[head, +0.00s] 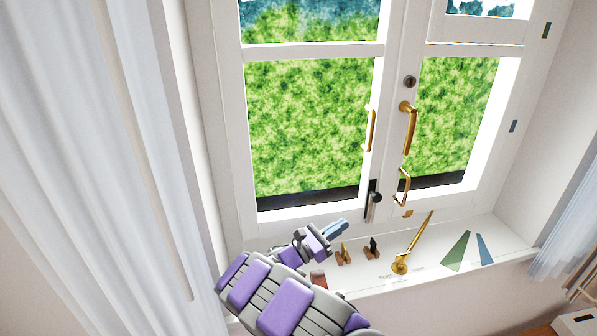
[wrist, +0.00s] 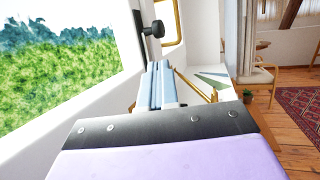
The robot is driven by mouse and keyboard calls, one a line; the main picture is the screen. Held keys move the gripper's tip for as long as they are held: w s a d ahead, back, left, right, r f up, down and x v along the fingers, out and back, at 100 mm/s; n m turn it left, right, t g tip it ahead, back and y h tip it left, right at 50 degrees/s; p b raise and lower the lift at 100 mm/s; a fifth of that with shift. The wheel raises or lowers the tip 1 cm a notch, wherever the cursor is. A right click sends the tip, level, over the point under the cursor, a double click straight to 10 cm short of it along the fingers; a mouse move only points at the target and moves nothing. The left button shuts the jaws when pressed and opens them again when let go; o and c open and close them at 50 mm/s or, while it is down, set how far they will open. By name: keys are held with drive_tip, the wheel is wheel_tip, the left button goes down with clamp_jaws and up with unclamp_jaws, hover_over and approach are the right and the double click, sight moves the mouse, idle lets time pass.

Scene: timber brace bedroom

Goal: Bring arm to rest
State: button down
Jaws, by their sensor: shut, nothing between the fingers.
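My gripper (head: 336,228) is at the end of my purple and grey arm, low in the middle of the head view, above the left part of the white window sill (head: 480,240). Its light blue fingers are together and empty. They also show in the wrist view (wrist: 158,82), pointing along the window. A black latch with a silver end (head: 373,204) is on the window frame just right of the fingertips in the head view. A dark knob (wrist: 154,29) shows beyond the fingers in the wrist view. I cannot tell whether anything touches the gripper.
The window has brass handles (head: 409,125). A brass stay (head: 415,245), small wooden blocks (head: 372,250) and a green triangle (head: 456,251) are on the sill. White curtains (head: 90,130) hang at left. The wrist view shows a chair (wrist: 262,80), a red rug (wrist: 302,103) and open wooden floor.

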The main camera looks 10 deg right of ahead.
drive_tip(key=s+d+r+m+g+y, duration=0.25)
drive_tip(key=s+d+m+g, duration=0.2)
drive_tip(key=s, duration=0.35)
drive_tip(key=s+d+r+m+g+y, duration=0.1)
drive_tip(key=s+d+r+m+g, duration=0.3)
drive_tip(key=s, duration=0.3)
drive_tip(key=s+d+r+m+g+y, duration=0.25)
drive_tip(key=s+r+m+g, duration=0.2)
drive_tip(key=s, duration=0.35)
drive_tip(key=s+a+f+m+t+y, duration=0.1)
drive_tip(key=s+a+f+m+y, duration=0.25)
drive_tip(key=s, duration=0.45)
drive_tip(key=s+a+f+m+t+y, duration=0.1)
drive_tip(key=s+a+f+m+y, duration=0.15)
drive_tip(key=s+a+y, duration=0.4)
drive_tip(key=s+a+f+m+t+y+b, duration=0.1)
drive_tip(key=s+a+y, duration=0.3)
drive_tip(key=s+a, duration=0.4)
drive_tip(key=a+m+t, duration=0.1)
drive_tip(key=a, duration=0.2)
drive_tip(key=shift+s+f+m+t, duration=0.15)
drive_tip(key=shift+s+m+t, duration=0.05)
drive_tip(key=shift+m+t, duration=0.1)
drive_tip(key=shift+a, duration=0.25)
drive_tip(key=shift+d, duration=0.1)
